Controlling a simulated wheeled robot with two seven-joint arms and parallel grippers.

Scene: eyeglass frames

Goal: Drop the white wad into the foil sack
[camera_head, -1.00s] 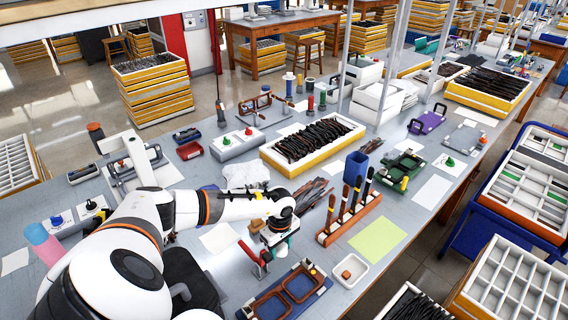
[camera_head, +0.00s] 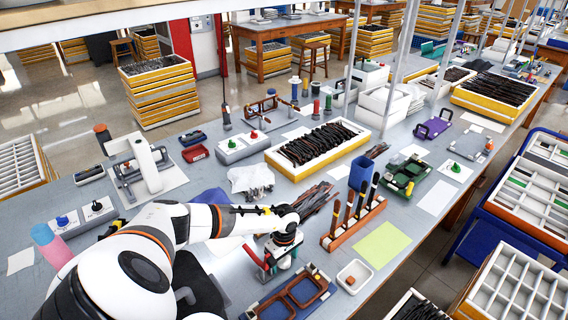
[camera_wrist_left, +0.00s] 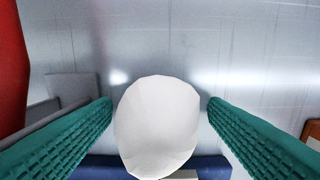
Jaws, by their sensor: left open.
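My left gripper (camera_head: 284,262) points down over the near middle of the bench, its green fingers apart. In the left wrist view the white wad (camera_wrist_left: 157,125) lies between the open fingers (camera_wrist_left: 160,112), with a narrow gap on each side. My right gripper is not in view.
A red clamp-like tool (camera_head: 254,256) stands close left of the gripper. A blue tray with brown eyeglass frames (camera_head: 306,290) lies in front. A wooden rack of upright tools (camera_head: 352,222) stands to the right. A yellow-edged tray of dark frames (camera_head: 317,146) lies behind.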

